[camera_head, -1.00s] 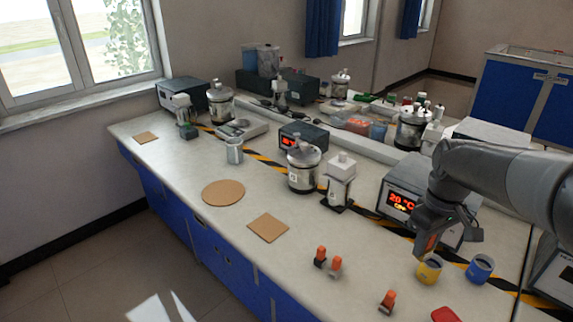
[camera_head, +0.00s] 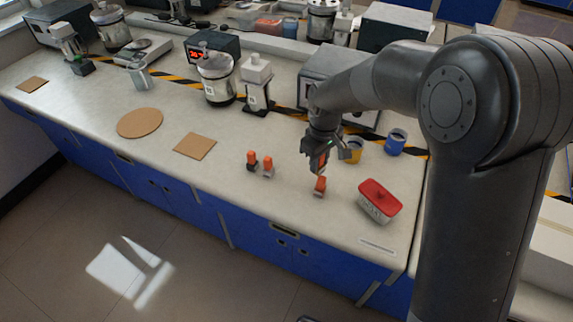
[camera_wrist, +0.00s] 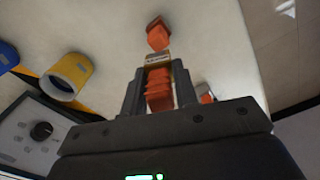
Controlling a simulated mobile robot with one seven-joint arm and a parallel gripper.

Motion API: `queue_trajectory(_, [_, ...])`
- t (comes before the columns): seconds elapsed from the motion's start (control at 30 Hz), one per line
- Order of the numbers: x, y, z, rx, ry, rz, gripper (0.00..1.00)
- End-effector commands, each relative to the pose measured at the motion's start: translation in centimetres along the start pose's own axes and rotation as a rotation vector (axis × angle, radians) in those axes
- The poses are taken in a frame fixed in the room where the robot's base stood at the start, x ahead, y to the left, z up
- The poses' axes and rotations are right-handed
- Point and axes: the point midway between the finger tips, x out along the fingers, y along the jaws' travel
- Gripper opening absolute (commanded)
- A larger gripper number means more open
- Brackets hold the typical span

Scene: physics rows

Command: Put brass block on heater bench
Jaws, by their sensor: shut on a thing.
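My gripper (camera_head: 318,168) is shut on an orange-gripped block, which shows between the fingers in the wrist view (camera_wrist: 158,92). A pale, brassy part (camera_wrist: 158,60) shows at its far end; most of the block is hidden by the fingers. It is held above the worktop, close to a standing orange-topped block (camera_head: 320,187). Two more orange-topped blocks, one (camera_head: 252,161) and another (camera_head: 268,167), stand to the left. I cannot tell their metals. A grey box (camera_head: 340,65) behind my arm may be the heater; its front is mostly hidden. Its knob side shows in the wrist view (camera_wrist: 35,130).
A yellow cup (camera_head: 353,151) and a blue cup (camera_head: 395,143) stand just right of and behind my gripper. A red-lidded box (camera_head: 379,200) is at front right. A square cork mat (camera_head: 195,146) and a round one (camera_head: 140,123) lie left. The front middle worktop is clear.

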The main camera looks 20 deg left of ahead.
Motion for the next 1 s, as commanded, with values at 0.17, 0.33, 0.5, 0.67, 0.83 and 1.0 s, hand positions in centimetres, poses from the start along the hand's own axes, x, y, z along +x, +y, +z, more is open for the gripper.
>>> queue_trajectory(0.17, [2.5, -2.2, -3.6, -0.004, 0.000, 0.000, 0.00])
queue_trajectory(0.33, [3.9, -3.3, -5.6, -0.001, 0.001, 0.000, 0.00])
queue_trajectory(0.5, [4.6, -3.6, -6.1, 0.001, 0.001, 0.000, 0.00])
queue_trajectory(0.67, [6.8, -3.6, -6.0, 0.001, -0.001, -0.001, 0.00])
queue_trajectory(0.83, [8.2, -3.5, -6.0, 0.001, 0.001, 0.000, 0.00])
queue_trajectory(1.0, [8.1, -3.5, -6.0, 0.001, 0.002, 0.001, 0.00])
